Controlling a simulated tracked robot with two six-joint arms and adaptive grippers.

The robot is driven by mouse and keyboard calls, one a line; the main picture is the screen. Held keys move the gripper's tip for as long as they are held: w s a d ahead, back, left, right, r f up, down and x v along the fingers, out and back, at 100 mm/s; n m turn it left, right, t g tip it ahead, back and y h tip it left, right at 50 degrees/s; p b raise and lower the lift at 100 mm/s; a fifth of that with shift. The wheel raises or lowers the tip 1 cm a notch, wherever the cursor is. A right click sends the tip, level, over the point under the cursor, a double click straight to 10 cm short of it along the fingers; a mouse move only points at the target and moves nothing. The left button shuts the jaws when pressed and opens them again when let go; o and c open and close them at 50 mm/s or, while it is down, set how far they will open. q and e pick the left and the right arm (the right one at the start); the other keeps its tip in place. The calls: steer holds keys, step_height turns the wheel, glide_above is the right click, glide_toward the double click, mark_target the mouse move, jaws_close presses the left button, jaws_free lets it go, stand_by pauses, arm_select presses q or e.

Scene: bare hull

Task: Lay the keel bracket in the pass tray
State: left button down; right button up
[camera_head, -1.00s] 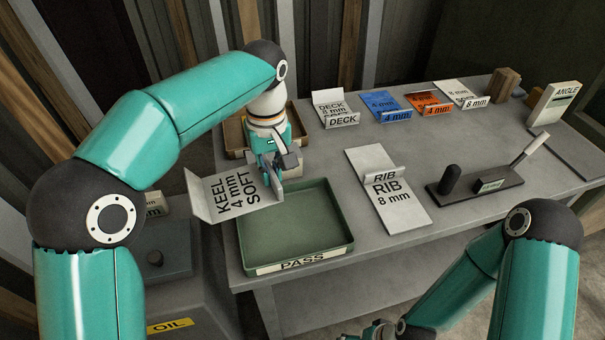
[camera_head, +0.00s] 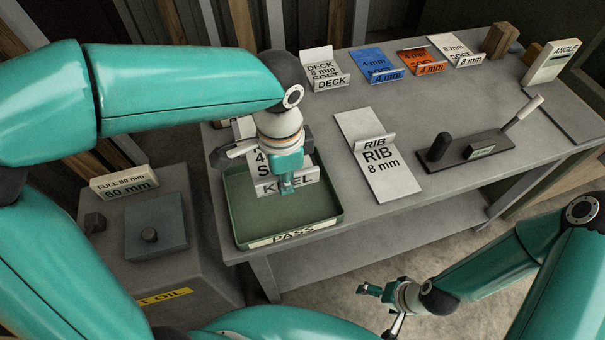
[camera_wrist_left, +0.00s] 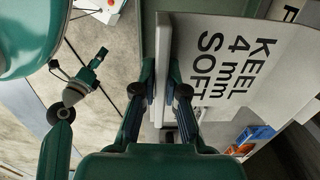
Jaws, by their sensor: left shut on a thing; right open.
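The keel bracket (camera_head: 268,187) is a white bent plate marked KEEL, 4 mm, SOFT. My left gripper (camera_head: 287,186) is shut on its upright flange, and the bracket is over the green pass tray (camera_head: 244,238). Whether it touches the tray floor I cannot tell. In the left wrist view the bracket (camera_wrist_left: 235,60) stretches to the right from the closed fingers (camera_wrist_left: 163,95). My arm hides part of the bracket and the tray's back. My right gripper (camera_head: 382,291) is open and empty, low in front of the bench.
A white RIB bracket (camera_head: 388,180) lies right of the tray. DECK (camera_head: 325,72), blue (camera_head: 377,66), orange (camera_head: 424,63) and white 8 mm (camera_head: 456,50) brackets line the back. A dark stand (camera_head: 470,156) is further right. Bare bench lies between them.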

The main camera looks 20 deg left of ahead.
arm_select(q)
steer(key=shift+s+a, duration=0.1)
steer(key=shift+s, duration=0.05)
step_height(320, 180, down, 15)
steer(key=b, duration=1.2)
steer(key=shift+r, duration=0.1)
stand_by(0.4)
steer(key=c, duration=1.2)
jaws_free()
steer(key=shift+s, duration=0.1)
steer(key=o, duration=0.5)
